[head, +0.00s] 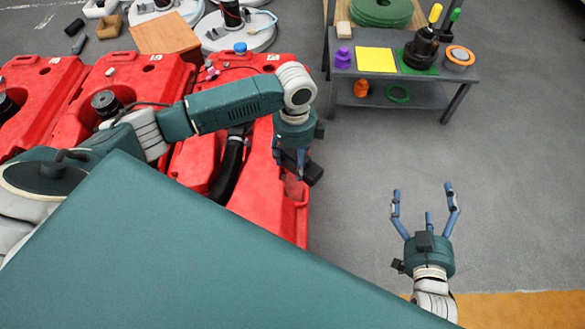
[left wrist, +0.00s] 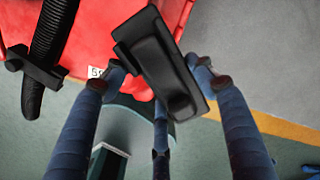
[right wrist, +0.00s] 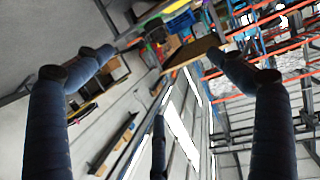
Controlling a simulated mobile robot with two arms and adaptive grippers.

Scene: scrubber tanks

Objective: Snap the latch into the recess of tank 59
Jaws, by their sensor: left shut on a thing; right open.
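My left gripper (head: 300,178) is shut on the black latch (head: 314,172), which sticks out to the right of the fingers. In the left wrist view the latch (left wrist: 165,65) is a tilted black block between the fingertips, in front of a red tank (left wrist: 120,28). A white label on that tank starts with a 5; the rest is hidden by a finger. In the head view the gripper is over the right edge of the rightmost red tank (head: 262,205). I cannot make out the recess. My right gripper (head: 425,208) is open and empty above the floor.
Other red tanks (head: 145,75) stand in a row to the left. A black ribbed hose (head: 229,168) lies against the rightmost tank. A grey bench (head: 455,72) with a yellow pad and coloured parts stands at the back right. The grey floor between is clear.

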